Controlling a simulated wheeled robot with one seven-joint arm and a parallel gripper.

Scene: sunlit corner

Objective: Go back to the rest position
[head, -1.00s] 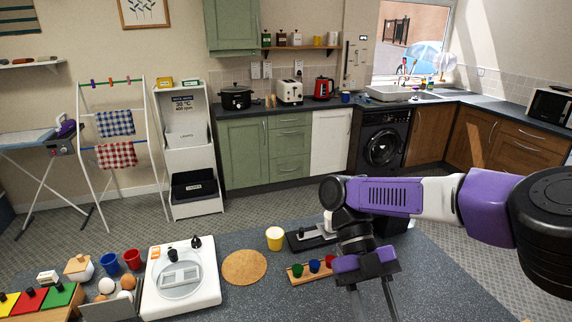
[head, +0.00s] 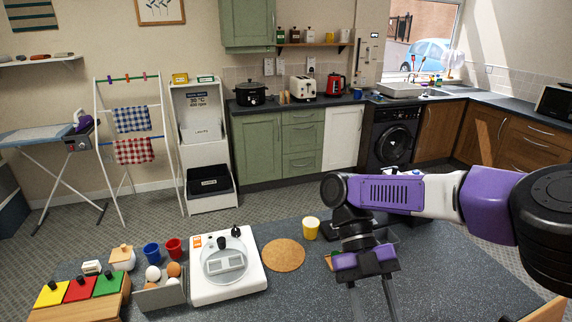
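My gripper (head: 376,296) hangs over the right part of the dark speckled worktop (head: 310,302) in the head view, pointing down. Two thin fingers show below its purple body and run out of the bottom of the picture. The fingertips are cut off, so I cannot tell how far apart they are, and I see nothing held. My arm reaches in from the right edge and hides part of the worktop behind it.
On the worktop, left of my gripper, are a yellow cup (head: 311,229), a round cork mat (head: 284,255), a white appliance (head: 229,288), a grey egg box (head: 159,297), blue and red cups (head: 174,247) and coloured boxes (head: 79,290). Floor lies beyond; green cabinets (head: 257,148) stand behind.

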